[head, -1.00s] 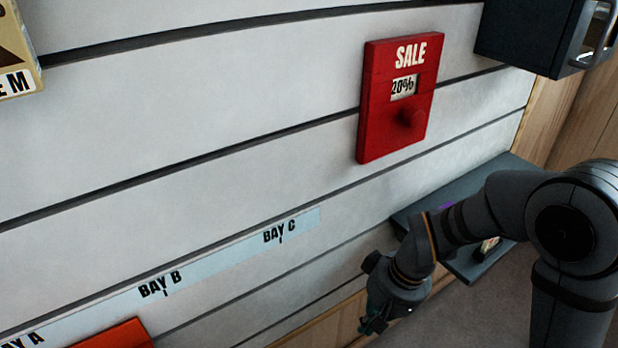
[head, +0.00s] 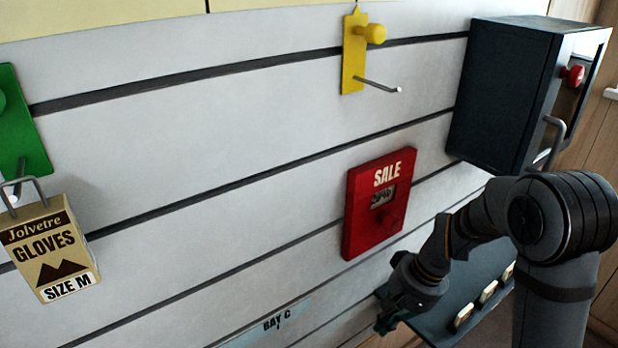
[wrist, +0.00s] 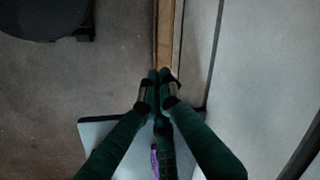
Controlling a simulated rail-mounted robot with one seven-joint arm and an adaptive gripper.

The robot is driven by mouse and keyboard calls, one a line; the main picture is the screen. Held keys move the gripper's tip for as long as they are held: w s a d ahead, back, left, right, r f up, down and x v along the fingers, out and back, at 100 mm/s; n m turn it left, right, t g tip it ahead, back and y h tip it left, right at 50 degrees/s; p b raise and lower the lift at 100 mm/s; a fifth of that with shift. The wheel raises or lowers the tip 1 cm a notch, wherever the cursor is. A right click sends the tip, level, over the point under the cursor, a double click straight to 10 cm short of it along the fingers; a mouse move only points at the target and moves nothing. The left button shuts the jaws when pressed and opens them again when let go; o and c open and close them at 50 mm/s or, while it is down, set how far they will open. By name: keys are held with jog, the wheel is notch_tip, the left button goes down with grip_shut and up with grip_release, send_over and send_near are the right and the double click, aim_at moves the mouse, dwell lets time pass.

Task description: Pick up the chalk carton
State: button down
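I cannot make out a chalk carton for certain in either view. My gripper (head: 384,322) is at the left end of a dark shelf (head: 425,322), below the red SALE panel. In the wrist view its green fingers (wrist: 158,76) come together at the tips with nothing seen between them. A small purple thing (wrist: 154,160) shows beyond the fingers over the grey shelf, mostly hidden by them; I cannot tell what it is.
Several pale small blocks (head: 487,291) sit along the shelf. A red SALE panel (head: 362,232), a yellow hook (head: 353,70) and a gloves carton (head: 48,250) on a green hook (head: 22,135) are on the slatted wall. A dark cabinet (head: 500,95) with a handle is at upper right.

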jog(key=w+d+r+m+p, duration=0.2)
jog(key=w+d+r+p, duration=0.1)
jog(key=r+p, duration=0.3)
jog(key=shift+w+d+r, duration=0.25)
jog(key=shift+w+d, duration=0.15)
jog(key=shift+d, duration=0.1)
